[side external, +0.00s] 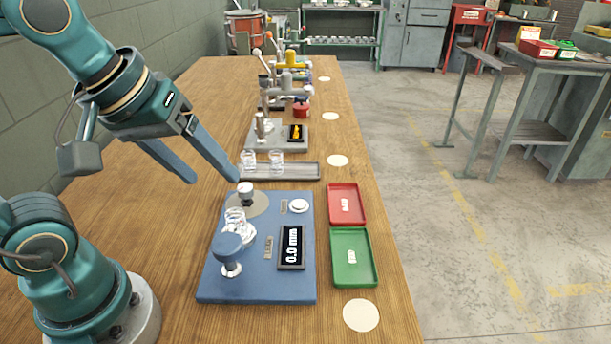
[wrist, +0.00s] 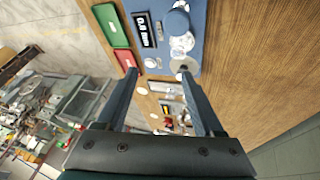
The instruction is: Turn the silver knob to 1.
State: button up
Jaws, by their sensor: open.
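The silver knob (side external: 245,190) stands on a round beige plate at the far left corner of the blue coiler base (side external: 215,280). In the wrist view the round plate (wrist: 180,62) shows by the right fingertip; the knob's setting is too small to read. My gripper (side external: 215,180) is open and empty, its fingers wide apart above the table, left of and above the knob. In the wrist view my gripper (wrist: 160,72) has nothing between its jaws. The display (side external: 291,247) reads 0.0 mm.
A blue knob (side external: 228,248) and a clear coil (side external: 235,218) stand on the base. A red tray (side external: 335,212) and green tray (side external: 368,272) lie to the right. The table at left is clear.

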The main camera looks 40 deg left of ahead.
jog(key=w+a+n+g, duration=0.1)
jog(key=w+a+n, duration=0.1)
jog(key=w+n, duration=0.35)
jog(key=n+g, duration=0.4)
jog(key=n, duration=0.4)
send_over(245, 186)
notch_tip(245, 186, down, 10)
jog(key=shift+r, duration=0.2)
jog(key=shift+f, duration=2.3)
grip_shut()
